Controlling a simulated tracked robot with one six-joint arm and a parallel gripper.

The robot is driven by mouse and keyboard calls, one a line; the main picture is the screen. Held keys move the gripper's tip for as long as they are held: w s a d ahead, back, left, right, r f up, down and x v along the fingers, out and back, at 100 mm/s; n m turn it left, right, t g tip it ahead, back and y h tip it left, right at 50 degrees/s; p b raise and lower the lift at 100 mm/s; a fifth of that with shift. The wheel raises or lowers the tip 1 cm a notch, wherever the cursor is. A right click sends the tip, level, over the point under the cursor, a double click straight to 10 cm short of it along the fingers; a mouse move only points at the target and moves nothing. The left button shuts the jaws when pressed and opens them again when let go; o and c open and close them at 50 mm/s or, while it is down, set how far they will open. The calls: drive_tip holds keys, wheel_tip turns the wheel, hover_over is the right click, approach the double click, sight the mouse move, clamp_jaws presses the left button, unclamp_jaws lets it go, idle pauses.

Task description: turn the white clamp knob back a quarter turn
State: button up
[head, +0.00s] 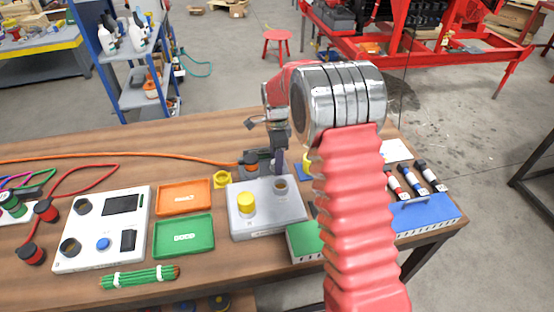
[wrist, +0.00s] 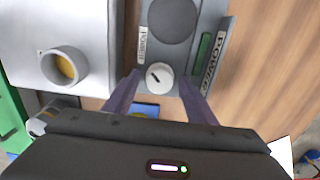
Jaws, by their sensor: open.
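My gripper (wrist: 159,82) is open, with one dark finger on each side of the knob. I cannot tell whether either finger touches it. In the head view my gripper (head: 279,160) points down at the grey device (head: 258,156), behind a light grey box (head: 265,222). The knob is hidden there.
The light grey box carries a yellow cap (head: 246,203) and a round socket (head: 281,186). An orange tray (head: 184,197) and a green tray (head: 184,236) lie left. A blue block (head: 425,215) lies right. An orange cable (head: 130,156) crosses the back; bare wood lies behind it.

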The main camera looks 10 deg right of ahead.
drive_tip(key=c, duration=1)
drive_tip(key=shift+c, duration=0.2)
drive_tip(key=shift+n, duration=0.3)
drive_tip(key=n, duration=0.8)
drive_tip(key=shift+n, duration=0.4)
drive_tip(key=n, duration=0.8)
drive_tip(key=shift+w+n, duration=0.1)
drive_tip(key=shift+n, duration=0.2)
